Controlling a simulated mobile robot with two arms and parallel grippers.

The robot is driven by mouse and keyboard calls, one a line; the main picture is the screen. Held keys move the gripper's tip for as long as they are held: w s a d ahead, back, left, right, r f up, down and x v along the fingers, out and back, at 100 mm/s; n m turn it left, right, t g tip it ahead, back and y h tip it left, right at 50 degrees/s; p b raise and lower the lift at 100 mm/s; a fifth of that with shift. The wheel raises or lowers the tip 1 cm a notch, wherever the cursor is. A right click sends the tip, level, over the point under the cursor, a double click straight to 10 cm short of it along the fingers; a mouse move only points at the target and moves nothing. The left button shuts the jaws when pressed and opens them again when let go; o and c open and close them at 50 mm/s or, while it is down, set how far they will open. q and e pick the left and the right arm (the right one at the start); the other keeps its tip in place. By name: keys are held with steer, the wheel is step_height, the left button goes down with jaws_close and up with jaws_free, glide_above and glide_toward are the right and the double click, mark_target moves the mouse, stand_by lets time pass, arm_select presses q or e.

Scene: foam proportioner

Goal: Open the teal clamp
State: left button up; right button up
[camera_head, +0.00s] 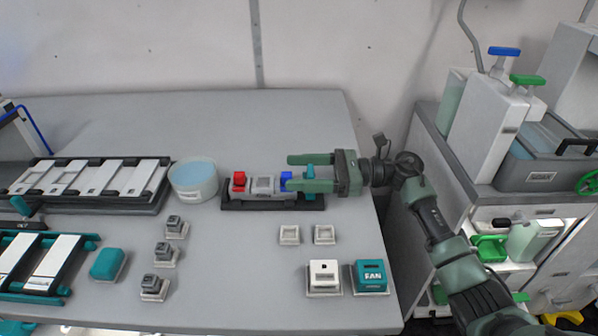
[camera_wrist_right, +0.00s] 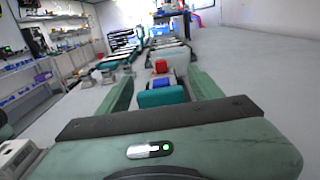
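A teal clamp (camera_head: 310,172) stands at the right end of a dark base that also carries a red block (camera_head: 239,180), a grey block (camera_head: 262,185) and a blue block (camera_head: 286,181). My right gripper (camera_head: 290,172) reaches in from the right, open, its two green fingers on either side of the clamp and apart from each other. In the right wrist view the teal piece (camera_wrist_right: 161,97) sits between the fingers, with the blue and red blocks behind it. Whether the fingers touch it, I cannot tell. My left gripper is not in view.
A white tub (camera_head: 194,192) stands left of the base. Racks with white plates (camera_head: 90,180) fill the table's left side. Small switches (camera_head: 165,254) and two push-button boxes (camera_head: 324,272), (camera_head: 369,276) sit in front. The table behind is clear.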

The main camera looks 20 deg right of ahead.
step_height(320, 180, up, 20)
steer(key=b, duration=0.2)
stand_by(0.4)
